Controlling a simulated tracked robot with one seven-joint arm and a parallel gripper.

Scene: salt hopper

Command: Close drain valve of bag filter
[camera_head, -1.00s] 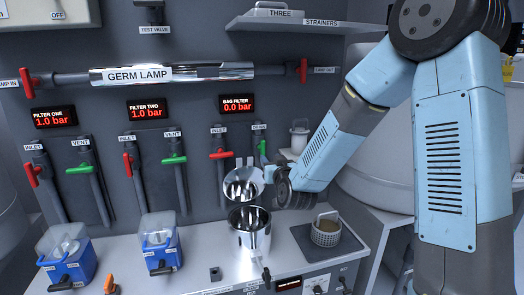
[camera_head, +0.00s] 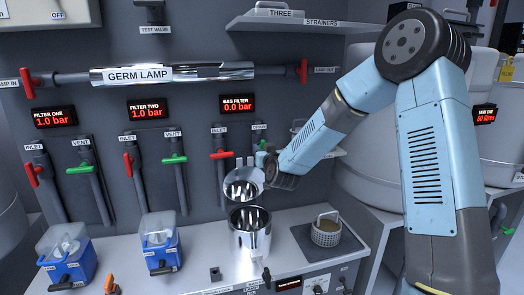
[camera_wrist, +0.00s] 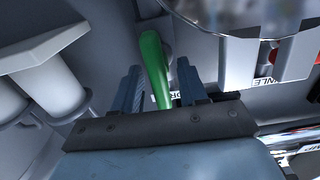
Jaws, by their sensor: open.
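The bag filter's drain valve, under the DRAIN label, has a green handle (camera_wrist: 154,65). In the head view only a bit of the green handle (camera_head: 262,145) shows beside my arm's end. My gripper (camera_wrist: 161,87) is open, with the green handle between its two fingers in the wrist view. I cannot tell whether either finger touches it. In the head view my arm's end hides the fingers and the valve's pipe. The bag filter (camera_head: 250,237) is a shiny metal pot on the counter with its lid (camera_head: 242,186) raised behind it.
The red inlet handle (camera_head: 220,154) is left of the drain valve. A strainer basket (camera_head: 326,233) stands on a dark mat at the right. A shelf (camera_head: 290,26) juts out above. The shiny lid lies close to my gripper.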

